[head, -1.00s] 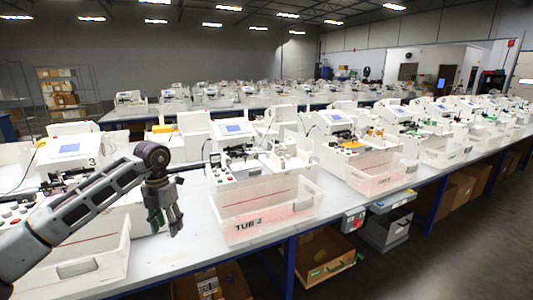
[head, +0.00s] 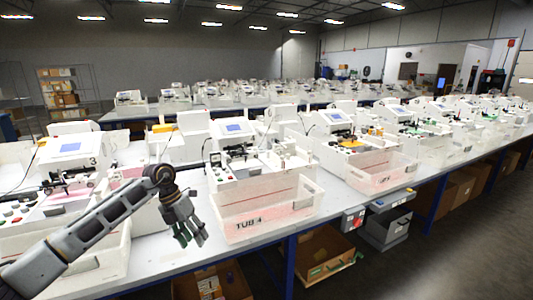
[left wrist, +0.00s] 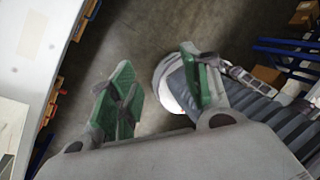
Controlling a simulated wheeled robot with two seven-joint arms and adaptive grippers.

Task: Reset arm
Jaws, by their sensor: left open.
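My left arm comes in from the lower left in the head view. Its left gripper (head: 190,236) hangs fingers down in front of the bench, left of the tub marked TUB 4 (head: 262,222). In the left wrist view the left gripper (left wrist: 160,95) has its two green-padded fingers spread apart with nothing between them. Bare floor and a part of my own body show beyond the fingers. My right gripper is in neither view.
A white bench (head: 160,252) with blue legs runs along the row. A plotter machine (head: 70,160) marked 3 stands at the left. Another tub (head: 380,175) stands to the right. Cardboard boxes (head: 325,250) sit under the bench. The aisle floor (head: 440,255) is clear.

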